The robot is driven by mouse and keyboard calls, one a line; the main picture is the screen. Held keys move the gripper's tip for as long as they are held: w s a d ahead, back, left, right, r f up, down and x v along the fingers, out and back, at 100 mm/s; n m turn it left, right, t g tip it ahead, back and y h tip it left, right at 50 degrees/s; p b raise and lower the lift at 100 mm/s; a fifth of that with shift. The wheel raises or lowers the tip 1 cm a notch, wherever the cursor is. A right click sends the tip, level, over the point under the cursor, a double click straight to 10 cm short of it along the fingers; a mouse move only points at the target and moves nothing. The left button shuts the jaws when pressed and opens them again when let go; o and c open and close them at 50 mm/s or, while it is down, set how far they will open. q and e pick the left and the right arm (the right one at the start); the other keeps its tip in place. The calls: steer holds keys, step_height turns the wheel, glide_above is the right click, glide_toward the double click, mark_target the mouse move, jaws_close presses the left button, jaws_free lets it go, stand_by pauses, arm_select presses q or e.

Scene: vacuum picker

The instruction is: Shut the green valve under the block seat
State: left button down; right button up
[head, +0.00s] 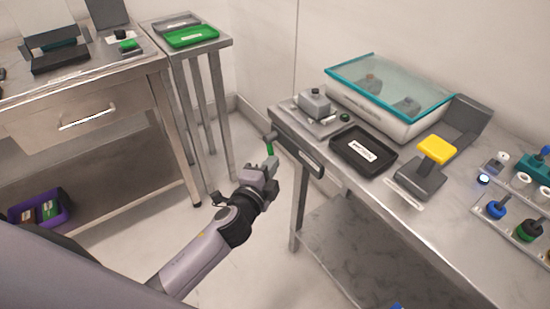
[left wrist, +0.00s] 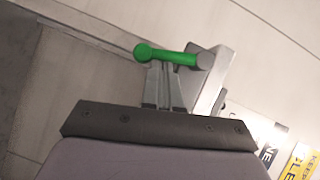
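The green valve handle (head: 269,148) hangs from a grey stem (head: 271,136) at the near left corner of the right-hand table. Above it on the tabletop is a plate with a grey block (head: 314,103), likely the block seat. My left gripper (head: 268,163) is at the lower part of the handle. In the left wrist view the green handle (left wrist: 172,56) lies crosswise at the tips of my left gripper (left wrist: 163,66). The fingers are close together with nothing visible between them. Whether they touch the handle is unclear. My right gripper is not in view.
The right-hand table (head: 352,195) carries a black tray (head: 362,151), a teal-rimmed glass-topped case (head: 390,90) and a yellow-topped device (head: 437,150). A drawer table (head: 100,85) and a stand with a green tray (head: 190,36) are at left. Open floor lies between.

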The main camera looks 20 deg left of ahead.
arm_select(q)
steer(key=shift+w+a+f+m+t+b, duration=0.3)
steer(key=shift+m+t+b, duration=0.3)
steer(key=shift+b, duration=0.85)
steer(key=shift+w+a+f+m+t+b, duration=0.15)
steer(key=shift+a+f+m+t+b, duration=0.2)
steer(key=shift+m+b, duration=0.75)
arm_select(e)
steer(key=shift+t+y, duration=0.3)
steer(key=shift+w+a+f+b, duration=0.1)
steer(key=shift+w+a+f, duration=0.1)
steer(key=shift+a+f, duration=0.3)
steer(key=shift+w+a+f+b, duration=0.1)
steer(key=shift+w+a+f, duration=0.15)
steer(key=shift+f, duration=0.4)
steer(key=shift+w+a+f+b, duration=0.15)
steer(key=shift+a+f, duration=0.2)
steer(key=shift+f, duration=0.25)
arm_select(q)
steer(key=shift+d+r+n, duration=0.1)
steer(key=shift+d+n, duration=0.05)
steer(key=shift+n, duration=0.15)
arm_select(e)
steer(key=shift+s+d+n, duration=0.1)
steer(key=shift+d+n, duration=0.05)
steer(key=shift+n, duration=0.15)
